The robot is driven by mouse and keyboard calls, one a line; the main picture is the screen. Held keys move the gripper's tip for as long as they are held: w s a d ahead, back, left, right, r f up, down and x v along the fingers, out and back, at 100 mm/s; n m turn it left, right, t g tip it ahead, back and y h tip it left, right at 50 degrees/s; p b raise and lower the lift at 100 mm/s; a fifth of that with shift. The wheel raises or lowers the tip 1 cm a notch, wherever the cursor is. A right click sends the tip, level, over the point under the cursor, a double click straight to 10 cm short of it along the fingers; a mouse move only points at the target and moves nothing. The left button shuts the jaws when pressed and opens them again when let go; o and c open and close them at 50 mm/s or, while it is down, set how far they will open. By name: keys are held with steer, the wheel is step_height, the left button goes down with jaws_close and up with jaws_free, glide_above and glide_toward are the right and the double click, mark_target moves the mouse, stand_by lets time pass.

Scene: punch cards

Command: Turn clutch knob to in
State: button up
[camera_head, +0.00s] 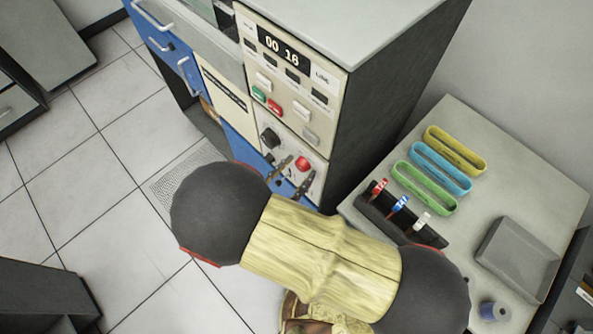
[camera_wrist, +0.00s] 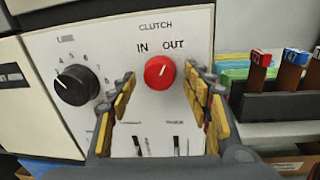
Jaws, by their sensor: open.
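The red clutch knob (camera_wrist: 159,72) is on a white panel (camera_wrist: 110,45) below the printed words CLUTCH, IN and OUT. Its short white pointer line leans slightly to the upper right, toward the OUT side. The knob also shows in the head view (camera_head: 302,163). My gripper (camera_wrist: 162,82) is open, with one yellow-padded finger to the left of the knob and the other to the right. Neither finger appears to touch it. In the head view my gripper (camera_head: 293,172) is at the lower part of the machine's front.
A black numbered dial (camera_wrist: 75,85) is left of the clutch knob, close to my left finger. A side table (camera_head: 535,190) at right holds a black rack (camera_head: 375,215) with red, blue and white-topped items, coloured trays and a grey tray (camera_head: 517,258). Tiled floor lies open at left.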

steer(key=c, duration=0.3)
steer(key=c, duration=0.8)
steer(key=shift+c, duration=0.3)
steer(key=shift+r+n+p, duration=0.15)
steer(key=shift+n+p, duration=0.15)
steer(key=shift+p, duration=0.35)
steer(key=shift+r+n+p, duration=0.15)
steer(key=shift+n+p, duration=0.45)
steer(key=shift+p, duration=0.4)
steer(key=n+p, duration=0.2)
steer(key=p, duration=0.1)
steer(key=shift+d+r+g+p, duration=0.1)
steer(key=shift+g+p, duration=0.2)
steer(key=shift+p, duration=0.05)
steer(key=n+p, duration=0.4)
steer(key=shift+p, duration=0.3)
steer(key=shift+n+g+p, duration=0.4)
steer(key=shift+n+p, duration=0.8)
steer(key=shift+n, duration=0.5)
